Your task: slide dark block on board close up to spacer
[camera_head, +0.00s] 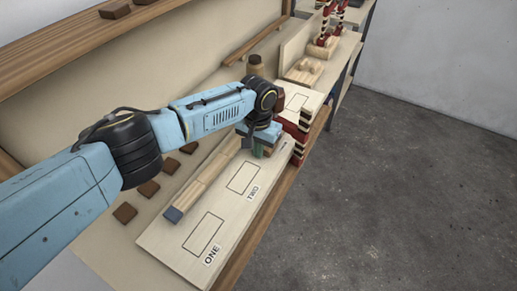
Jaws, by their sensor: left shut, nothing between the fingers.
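A pale board (180,254) with outlined rectangles marked ONE and TWO lies along the bench. A long light wooden strip (205,180) lies on it, with a dark blue-grey end piece (173,214) at its near end. I cannot tell whether this piece is separate from the strip. My left gripper (259,152) points down at the strip's far end, shut and empty. It hides what lies directly under it. A dark brown piece (280,99) shows just past my wrist. I cannot tell which piece is the spacer. My right gripper is not in view.
Several small brown blocks (125,212) lie in a row left of the board. Grey floor lies right.

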